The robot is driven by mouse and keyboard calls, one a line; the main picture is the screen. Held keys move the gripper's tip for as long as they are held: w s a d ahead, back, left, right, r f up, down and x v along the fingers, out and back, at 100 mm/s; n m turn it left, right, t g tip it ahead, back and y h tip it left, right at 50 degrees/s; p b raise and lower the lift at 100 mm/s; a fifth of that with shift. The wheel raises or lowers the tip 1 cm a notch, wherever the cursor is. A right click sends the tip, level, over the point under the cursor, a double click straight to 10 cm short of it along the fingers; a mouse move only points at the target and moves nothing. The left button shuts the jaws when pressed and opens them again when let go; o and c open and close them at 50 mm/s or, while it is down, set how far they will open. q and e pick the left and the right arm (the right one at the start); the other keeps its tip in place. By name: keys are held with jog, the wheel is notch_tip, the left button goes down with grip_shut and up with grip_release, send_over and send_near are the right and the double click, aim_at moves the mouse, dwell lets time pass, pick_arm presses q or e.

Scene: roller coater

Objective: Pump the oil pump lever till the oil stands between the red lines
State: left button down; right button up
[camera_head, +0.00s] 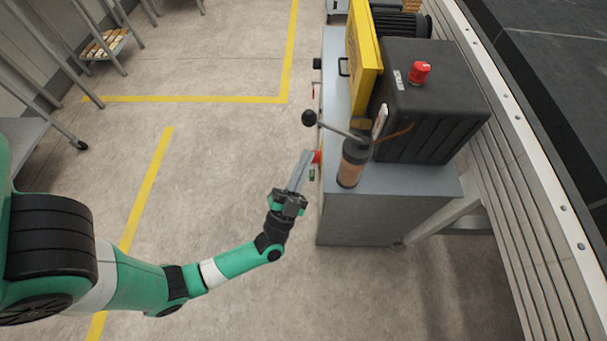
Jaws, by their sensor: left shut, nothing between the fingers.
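The oil pump (352,163) is a dark-topped cylinder with an amber lower part, standing on the grey machine cabinet. Its lever (340,130) runs up and left to a black ball knob (309,118). The red lines and the oil level are too small to tell. My left gripper (304,162) is shut and empty. It is in front of the cabinet's left side, below the knob and apart from it, close to a red button (317,157). My right gripper is not in view.
A slatted metal conveyor (510,150) borders the right. The floor left of the cabinet is clear, with yellow lines (190,99).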

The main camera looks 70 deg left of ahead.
pick_arm(q)
jog(key=s+d+f+b, duration=0.2)
jog(key=s+d+f, duration=0.1)
jog(key=d+f, duration=0.3)
jog(key=shift+s+f, duration=0.3)
jog(key=shift+f, duration=0.2)
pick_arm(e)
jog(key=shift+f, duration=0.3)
pick_arm(q)
jog(key=shift+d, duration=0.1)
dwell(0.7)
